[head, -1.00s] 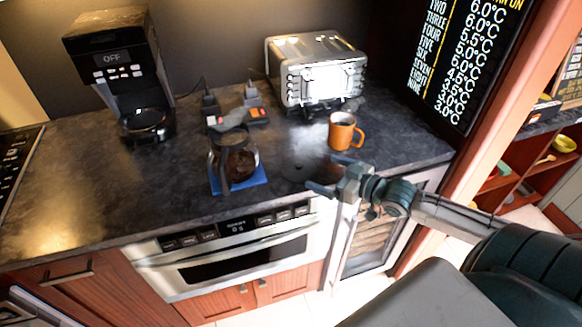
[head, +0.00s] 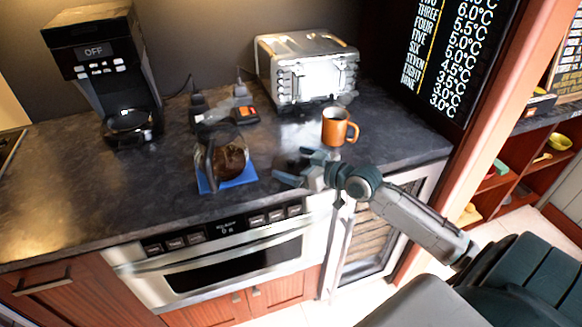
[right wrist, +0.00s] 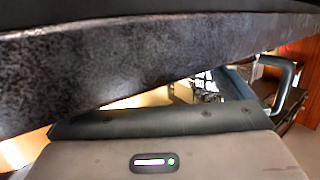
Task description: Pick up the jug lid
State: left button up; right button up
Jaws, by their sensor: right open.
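A dark, flat round thing, which looks like the jug lid (head: 291,159), lies on the counter right of the glass jug; its outline is blurred and partly hidden by my fingers. The jug (head: 232,157) has dark contents and stands on a blue mat (head: 240,179). My right gripper (head: 291,167) is open near the counter's front edge, its fingers pointing left, close to the dark round thing. I cannot tell whether they touch it. The right wrist view shows no clear lid. My left gripper is not in view.
An orange mug (head: 336,128) stands just behind my right gripper, with a toaster (head: 305,70) behind it. A coffee maker (head: 103,75) stands at the back left. The speckled counter edge (right wrist: 120,75) crosses the right wrist view. The counter (head: 90,190) is clear at front left.

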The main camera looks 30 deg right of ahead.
jog(key=shift+x, duration=0.9)
jog(key=shift+s, duration=0.15)
grip_shut()
